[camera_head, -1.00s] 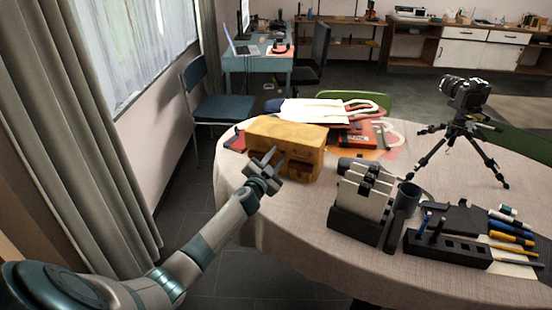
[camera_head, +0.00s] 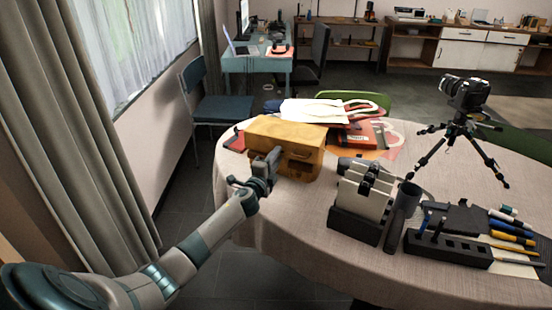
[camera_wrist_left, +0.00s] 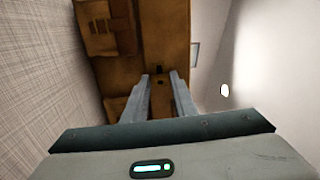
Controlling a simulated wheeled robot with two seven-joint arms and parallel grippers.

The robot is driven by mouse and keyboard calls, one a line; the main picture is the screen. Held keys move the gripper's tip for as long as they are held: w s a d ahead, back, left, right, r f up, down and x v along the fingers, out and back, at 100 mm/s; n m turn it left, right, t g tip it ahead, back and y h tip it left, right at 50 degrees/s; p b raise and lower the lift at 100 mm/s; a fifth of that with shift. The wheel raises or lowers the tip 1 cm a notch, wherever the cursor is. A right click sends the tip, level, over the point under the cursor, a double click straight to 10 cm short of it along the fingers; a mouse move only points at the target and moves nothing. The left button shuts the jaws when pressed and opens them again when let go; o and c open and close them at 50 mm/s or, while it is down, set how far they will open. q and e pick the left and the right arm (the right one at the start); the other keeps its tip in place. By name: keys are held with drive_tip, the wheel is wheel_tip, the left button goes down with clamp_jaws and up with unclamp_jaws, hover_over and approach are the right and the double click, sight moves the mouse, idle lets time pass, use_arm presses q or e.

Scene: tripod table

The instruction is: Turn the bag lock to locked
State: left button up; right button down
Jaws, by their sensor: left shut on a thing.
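The tan-brown bag (camera_head: 285,131) stands on the near left part of the round table. My left gripper (camera_head: 275,156) is at the bag's front face, near its left end. In the left wrist view the two fingers (camera_wrist_left: 162,82) reach up against the brown bag (camera_wrist_left: 120,68), with a narrow gap between them. They are shut on a small part at the bag's face, which I take to be the bag lock. A small dark fitting (camera_wrist_left: 159,70) shows at the fingertips. The lock's shape and turn are mostly hidden by the fingers. My right gripper is not in view.
The table (camera_head: 300,240) also holds a black card holder (camera_head: 358,222), a pen tray (camera_head: 447,248) and a camera on a tripod (camera_head: 462,130). Folded cloth bags (camera_head: 325,110) lie behind the brown bag. The table's left front edge is clear.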

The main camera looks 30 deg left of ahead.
use_arm(q)
drive_tip(key=shift+f+m, duration=0.1)
drive_tip(key=shift+m, duration=0.4)
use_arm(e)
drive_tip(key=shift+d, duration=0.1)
use_arm(q)
drive_tip(key=o, duration=1)
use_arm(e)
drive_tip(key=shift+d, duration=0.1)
use_arm(q)
drive_tip(key=shift+o, duration=0.2)
drive_tip(key=shift+s, duration=0.1)
drive_tip(key=s+d+b, duration=0.1)
drive_tip(key=s+d, duration=0.2)
drive_tip(key=s, duration=1.4)
drive_tip(key=shift+d, duration=0.2)
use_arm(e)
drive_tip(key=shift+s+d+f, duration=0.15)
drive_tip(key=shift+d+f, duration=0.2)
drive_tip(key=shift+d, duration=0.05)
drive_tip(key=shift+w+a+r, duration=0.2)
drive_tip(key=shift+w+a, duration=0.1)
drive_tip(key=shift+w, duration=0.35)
